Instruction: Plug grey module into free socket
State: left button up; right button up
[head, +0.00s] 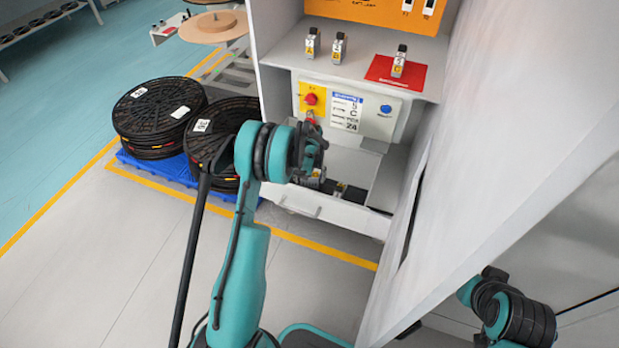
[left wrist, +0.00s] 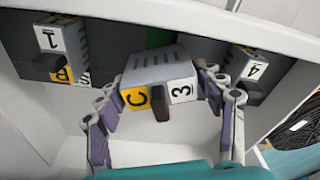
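A grey module marked C and 3 (left wrist: 158,80) is between the fingers of my left gripper (left wrist: 160,108) in the left wrist view. The finger pads lie against its two sides, so the gripper looks shut on it. Behind the module is a dark socket row with a green patch (left wrist: 160,37). How far the module sits in a socket is hidden. Modules marked 1 (left wrist: 62,50) and 4 (left wrist: 252,70) stand on either side. In the head view my left gripper (head: 314,166) is at the low bay under the control panel, partly hidden by its wrist. My right gripper is not visible.
Modules stand on the shelf above: two at left (head: 312,42) (head: 338,47) and one on a red mat (head: 399,60). The control panel (head: 347,108) is just above my gripper. Cable reels (head: 157,110) stand on a blue pallet at left. A white cabinet side (head: 530,130) fills the right.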

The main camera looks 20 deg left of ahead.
pick_arm(q)
jog(key=shift+r, duration=0.1)
jog(key=shift+r+p, duration=0.2)
jog(key=shift+p, duration=0.1)
jog(key=r+p, duration=0.1)
jog(key=r, duration=0.2)
jog(key=r+p, duration=0.1)
jog(key=r, duration=0.3)
jog(key=s+r+p, duration=0.1)
jog(key=r+p, duration=0.1)
jog(key=r, duration=0.2)
jog(key=shift+d+r, duration=0.1)
jog(key=shift+d, duration=0.2)
jog(key=shift+s+r, duration=0.15)
jog(key=shift+r, duration=0.55)
jog(key=s+d+r+m+t, duration=0.15)
jog(key=s+d+r, duration=0.25)
jog(key=s+r, duration=0.4)
jog(key=s+d+r+m+t, duration=0.15)
jog(key=s+d+r, duration=0.3)
jog(key=r, duration=0.55)
jog(key=s+d+m+t, duration=0.1)
jog(key=s+d, duration=0.1)
jog(key=s, duration=0.6)
jog(key=s+d+r+m+t, duration=0.1)
jog(key=s+d+t, duration=0.1)
jog(key=s, duration=0.6)
jog(key=shift+d+h, duration=0.3)
